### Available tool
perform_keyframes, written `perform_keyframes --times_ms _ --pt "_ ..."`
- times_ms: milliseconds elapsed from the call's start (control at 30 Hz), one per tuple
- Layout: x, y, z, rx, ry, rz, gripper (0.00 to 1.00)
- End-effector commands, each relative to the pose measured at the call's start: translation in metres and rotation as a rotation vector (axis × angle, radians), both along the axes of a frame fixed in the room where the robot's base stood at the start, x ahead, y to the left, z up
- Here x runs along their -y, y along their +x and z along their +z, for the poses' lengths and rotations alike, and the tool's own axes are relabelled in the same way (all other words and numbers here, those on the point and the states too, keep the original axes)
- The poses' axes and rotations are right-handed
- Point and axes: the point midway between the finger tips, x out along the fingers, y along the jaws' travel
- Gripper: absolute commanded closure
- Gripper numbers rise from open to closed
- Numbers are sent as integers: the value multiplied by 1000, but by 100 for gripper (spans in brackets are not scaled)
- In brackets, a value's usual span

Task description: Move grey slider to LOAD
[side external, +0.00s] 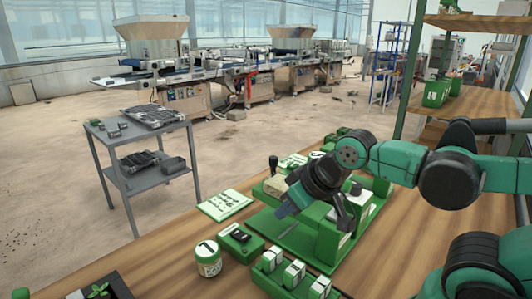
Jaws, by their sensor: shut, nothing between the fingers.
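The green tray seeder (292,240) stands on the wooden table, partly covered by my arm. A black-knobbed lever (273,165) rises at its far left end, and a small dark grey knob (356,189) shows on its right part. I cannot tell which piece is the grey slider, and no LOAD mark is readable. My gripper (284,209) is shut and empty, tilted down to the left over the seeder's middle. My arm's dark wrist hides much of the seeder behind it. I cannot tell whether the fingertips touch anything.
A white jar with a green band (208,258), a small green box (240,243) and a white-green card (225,204) lie left of the seeder. A green holder with white packets (293,272) stands in front. Bare table (160,268) lies at left.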

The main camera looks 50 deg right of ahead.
Motion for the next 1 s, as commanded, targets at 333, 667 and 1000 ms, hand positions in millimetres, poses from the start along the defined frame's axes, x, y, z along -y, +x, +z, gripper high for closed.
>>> perform_keyframes --times_ms 333,667,1000 --pt "0 0 0 -1 0 0 100" --pt "14 22 19 -36 -185 201 36" --pt "88 113 47 -263 -813 1078 36"
